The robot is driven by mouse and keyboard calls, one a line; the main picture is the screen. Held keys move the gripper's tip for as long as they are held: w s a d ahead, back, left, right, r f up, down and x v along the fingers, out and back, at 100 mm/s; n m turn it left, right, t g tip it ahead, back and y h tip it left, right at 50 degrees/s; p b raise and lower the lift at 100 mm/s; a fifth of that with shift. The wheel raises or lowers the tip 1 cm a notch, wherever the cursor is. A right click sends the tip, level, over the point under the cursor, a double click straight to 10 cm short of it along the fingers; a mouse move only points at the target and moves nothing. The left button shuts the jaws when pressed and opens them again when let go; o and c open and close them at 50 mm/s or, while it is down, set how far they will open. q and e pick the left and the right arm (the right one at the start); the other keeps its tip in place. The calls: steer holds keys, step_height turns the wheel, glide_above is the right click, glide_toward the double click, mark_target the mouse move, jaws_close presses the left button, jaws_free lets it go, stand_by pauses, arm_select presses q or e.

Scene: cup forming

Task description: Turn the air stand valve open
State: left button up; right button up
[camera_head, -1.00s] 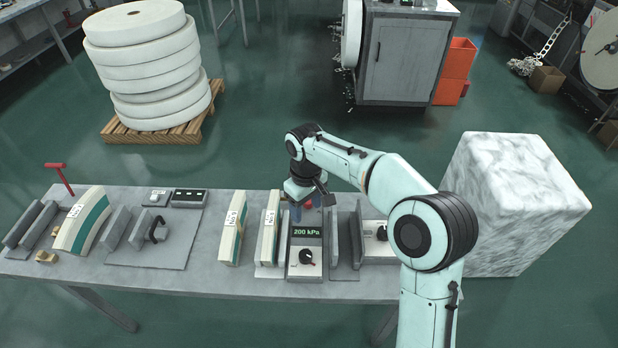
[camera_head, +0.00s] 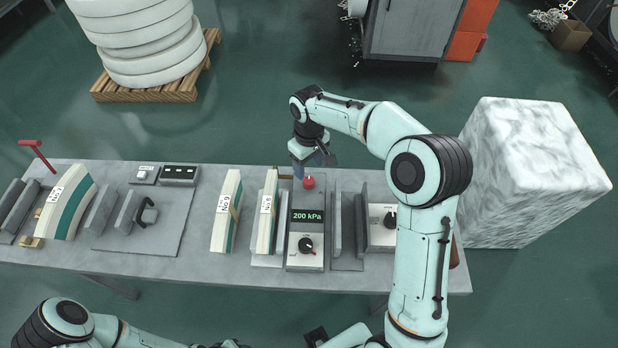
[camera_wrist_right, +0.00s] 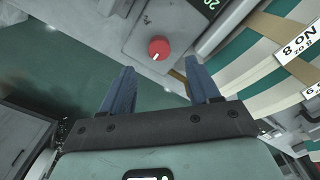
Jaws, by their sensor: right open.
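The air stand (camera_head: 306,262) is a grey box on the table with a green "200 kPa" display (camera_head: 306,216). In the head view this gripper (camera_head: 312,160) is just past the knob. My left arm shows at the bottom edge; its gripper is not clearly visible.
Labelled cream-and-green blocks (camera_head: 226,212) stand left of the air stand, close beside it. A grey box with a black knob (camera_head: 381,228) is on the right. A black-handled fixture (camera_head: 146,212) and a red T-handle (camera_head: 36,149) are further left. A marble block (camera_head: 530,180) stands beyond the table's right end.

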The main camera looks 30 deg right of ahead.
mark_target(309, 180)
step_height(309, 180, down, 7)
steer(key=shift+w+f, duration=0.1)
steer(key=shift+f, duration=0.05)
steer(key=c, duration=1)
